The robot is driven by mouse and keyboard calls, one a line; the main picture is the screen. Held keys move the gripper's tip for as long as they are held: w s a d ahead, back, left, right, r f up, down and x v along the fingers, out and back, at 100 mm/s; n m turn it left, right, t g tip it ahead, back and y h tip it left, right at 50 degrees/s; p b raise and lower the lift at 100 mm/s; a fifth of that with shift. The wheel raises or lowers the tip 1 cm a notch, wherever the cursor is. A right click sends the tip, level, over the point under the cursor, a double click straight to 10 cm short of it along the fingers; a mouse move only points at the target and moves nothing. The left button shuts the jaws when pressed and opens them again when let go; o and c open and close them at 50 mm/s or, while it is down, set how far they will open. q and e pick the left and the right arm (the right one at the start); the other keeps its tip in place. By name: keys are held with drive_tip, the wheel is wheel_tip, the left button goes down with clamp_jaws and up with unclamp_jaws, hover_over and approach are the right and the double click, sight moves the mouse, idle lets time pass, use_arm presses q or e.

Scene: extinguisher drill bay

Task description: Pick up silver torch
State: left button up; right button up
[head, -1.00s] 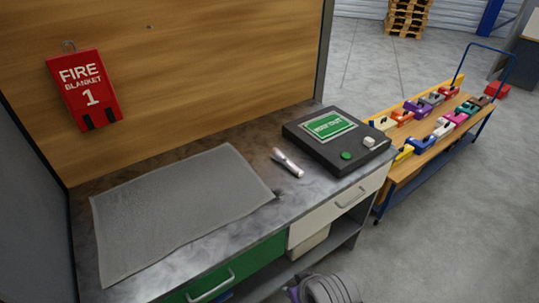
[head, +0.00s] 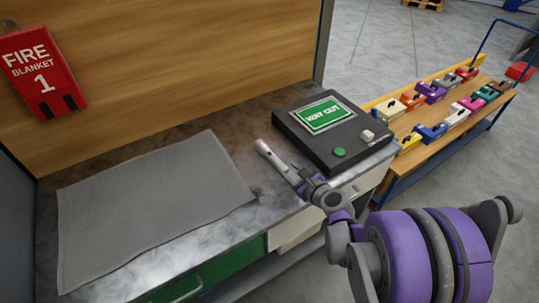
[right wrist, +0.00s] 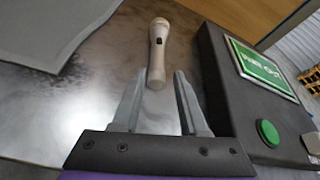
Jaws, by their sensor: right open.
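The silver torch (head: 268,153) lies on the metal bench top, between the grey mat and the black sign box. My left gripper does not show.
A grey mat (head: 150,205) covers the bench's left part. The black box (head: 300,135) with a green "WAY OUT" sign and green button stands close right of the torch. A fire blanket case (head: 42,75) hangs on the wooden wall. A trolley (head: 440,135) with coloured blocks stands right.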

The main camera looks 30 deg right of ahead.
sight(278, 162)
drive_tip(key=x, duration=0.2)
drive_tip(key=shift+w+a+f, duration=0.15)
drive_tip(key=shift+w+a, duration=0.05)
drive_tip(key=shift+w, duration=0.15)
drive_tip(key=shift+p+x, duration=0.3)
drive_tip(key=shift+x, duration=2.9)
drive_tip(key=shift+s, duration=0.1)
clamp_jaws()
